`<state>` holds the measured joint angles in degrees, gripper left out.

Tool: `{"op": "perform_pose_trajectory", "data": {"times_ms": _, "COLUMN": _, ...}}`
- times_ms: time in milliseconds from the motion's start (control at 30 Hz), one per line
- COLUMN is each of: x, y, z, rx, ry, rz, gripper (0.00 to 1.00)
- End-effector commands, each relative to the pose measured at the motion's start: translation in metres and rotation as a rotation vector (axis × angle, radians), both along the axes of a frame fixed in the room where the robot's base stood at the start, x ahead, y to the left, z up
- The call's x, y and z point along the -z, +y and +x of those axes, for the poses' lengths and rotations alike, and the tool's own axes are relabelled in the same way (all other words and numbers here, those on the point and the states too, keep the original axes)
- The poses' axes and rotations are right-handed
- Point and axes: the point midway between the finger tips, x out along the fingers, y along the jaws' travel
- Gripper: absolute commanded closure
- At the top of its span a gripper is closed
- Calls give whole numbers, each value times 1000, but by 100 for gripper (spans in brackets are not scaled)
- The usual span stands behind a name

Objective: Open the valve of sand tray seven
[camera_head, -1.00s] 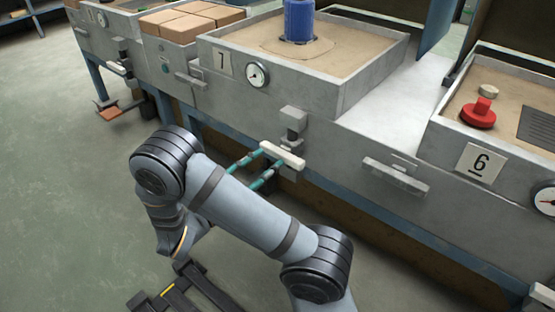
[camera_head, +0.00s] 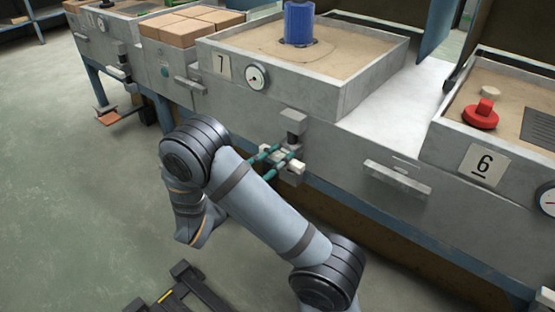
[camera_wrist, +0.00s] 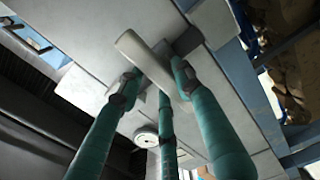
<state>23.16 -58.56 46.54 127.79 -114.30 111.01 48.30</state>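Sand tray seven (camera_head: 330,88) carries a plate marked 7 (camera_head: 223,67) and a round gauge (camera_head: 257,77). Below it, its valve has a pale bar-shaped handle (camera_head: 295,167) under a grey block (camera_head: 293,122). The handle slants slightly down to the right in the head view. My gripper (camera_head: 282,153) is at the handle, its teal fingers reaching across it. In the wrist view the pale handle (camera_wrist: 140,52) runs diagonally between the spread fingertips of my gripper (camera_wrist: 155,76). Narrow gaps seem to show beside it, though contact is hard to judge.
Tray six, with its plate (camera_head: 480,165) and a red knobbed piece (camera_head: 481,115), stands to the right. Brown blocks (camera_head: 185,30) lie at upper left. The floor at left (camera_head: 70,200) is clear.

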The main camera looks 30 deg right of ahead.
Motion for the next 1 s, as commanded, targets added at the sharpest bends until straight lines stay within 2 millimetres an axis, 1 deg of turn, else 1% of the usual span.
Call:
{"op": "perform_pose_trajectory", "data": {"times_ms": 67, "x": -1, "y": 0, "z": 0, "rx": 0, "ry": -2, "rz": 0, "gripper": 74}}
{"op": "perform_pose_trajectory", "data": {"times_ms": 500, "x": -2, "y": 0, "z": 0, "rx": -1, "ry": -6, "rz": -1, "gripper": 100}}
{"op": "perform_pose_trajectory", "data": {"times_ms": 1000, "x": -4, "y": 2, "z": 1, "rx": -3, "ry": 13, "rz": -10, "gripper": 100}}
